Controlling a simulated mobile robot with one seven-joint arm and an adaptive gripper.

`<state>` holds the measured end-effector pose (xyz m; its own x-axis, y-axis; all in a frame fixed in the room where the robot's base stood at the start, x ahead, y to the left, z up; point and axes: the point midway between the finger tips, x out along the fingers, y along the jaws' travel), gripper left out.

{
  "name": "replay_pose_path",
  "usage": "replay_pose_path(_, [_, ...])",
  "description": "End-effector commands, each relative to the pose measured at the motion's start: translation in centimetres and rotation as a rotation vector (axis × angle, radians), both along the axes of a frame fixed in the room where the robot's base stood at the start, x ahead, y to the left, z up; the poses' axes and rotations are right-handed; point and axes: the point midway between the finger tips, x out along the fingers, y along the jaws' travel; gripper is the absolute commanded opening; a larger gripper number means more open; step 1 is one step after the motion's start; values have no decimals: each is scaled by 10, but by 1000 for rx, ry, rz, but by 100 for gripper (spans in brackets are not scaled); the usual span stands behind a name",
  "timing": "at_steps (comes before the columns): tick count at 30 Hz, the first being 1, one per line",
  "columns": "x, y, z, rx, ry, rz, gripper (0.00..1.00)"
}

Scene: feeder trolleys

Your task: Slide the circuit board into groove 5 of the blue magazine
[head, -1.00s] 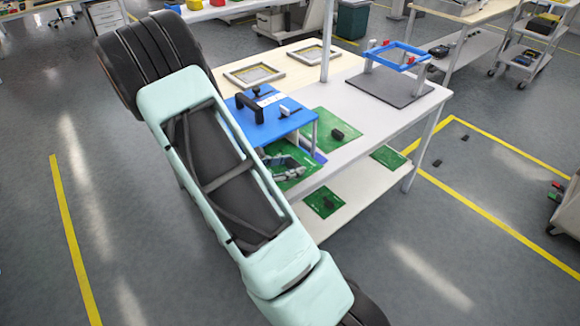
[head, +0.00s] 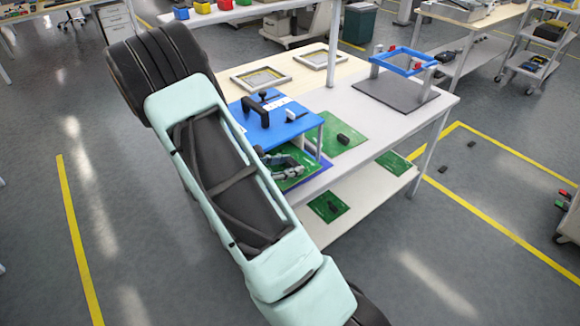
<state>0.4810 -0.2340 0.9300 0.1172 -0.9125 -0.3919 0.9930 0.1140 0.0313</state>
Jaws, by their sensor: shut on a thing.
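The blue magazine (head: 291,130) stands on the table, with a flat blue top, a black handle and thin posts at its right side. My gripper (head: 290,163) is low at its near side, partly hidden by my arm and the magazine's top. It is shut on a green circuit board (head: 291,181), which lies roughly flat below the level of the blue top. The far part of the board is hidden, and I cannot tell whether its edge is in a groove. The grooves and their numbers do not show.
A blue frame on posts (head: 402,61) stands on a dark plate at the back right. Two grey frames (head: 262,77) lie behind. More green boards (head: 328,207) lie on the lower shelf. The white tabletop (head: 385,128) is bare at right.

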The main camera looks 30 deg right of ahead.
Motion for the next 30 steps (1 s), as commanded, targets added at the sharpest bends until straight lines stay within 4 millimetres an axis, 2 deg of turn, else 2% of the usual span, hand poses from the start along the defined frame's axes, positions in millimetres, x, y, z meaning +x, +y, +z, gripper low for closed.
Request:
replay_pose_path(7, [11,1,0,-1,-1,-1,0])
replay_pose_path(30, [11,1,-3,-1,-1,-1,0])
